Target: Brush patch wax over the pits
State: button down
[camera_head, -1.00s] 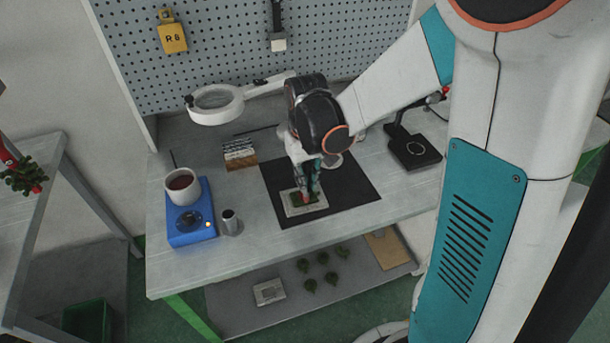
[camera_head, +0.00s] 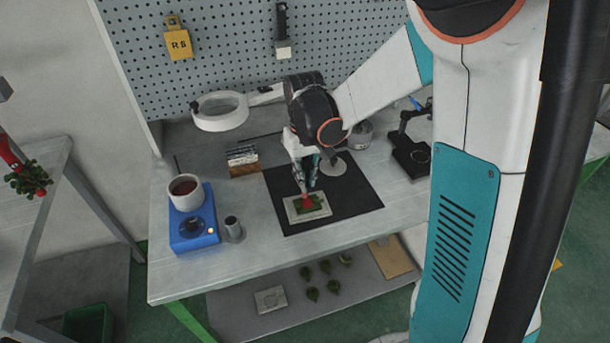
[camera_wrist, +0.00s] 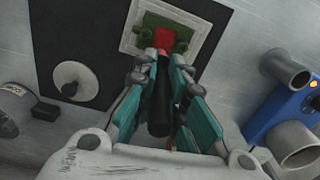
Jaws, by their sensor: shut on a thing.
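My gripper (camera_head: 306,180) is shut on a brush with a dark handle (camera_wrist: 161,100) and points down over the black mat (camera_head: 356,196). A pale square plate (camera_head: 322,213) lies on the mat with a green wax piece (camera_head: 318,203) in its middle. The brush's red end (camera_head: 305,202) is at the green piece; in the wrist view a red patch (camera_wrist: 165,39) covers part of the green. I cannot tell bristles from wax there, and no pits can be made out. A pot of dark red wax (camera_head: 187,187) stands on a blue heater (camera_head: 194,238).
A small metal cup (camera_head: 233,229) stands beside the heater. A ring magnifier (camera_head: 220,110) hangs over the back left. A rack of tools (camera_head: 243,168) and a round pale disc (camera_head: 333,167) are behind the plate. A black stand (camera_head: 412,160) is at the right.

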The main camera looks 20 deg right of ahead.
aim_at(305, 158)
jog(key=shift+r+p, duration=2)
jog(key=shift+r, duration=0.9)
jog(key=shift+r+p, duration=1.1)
jog(key=shift+r, duration=0.45)
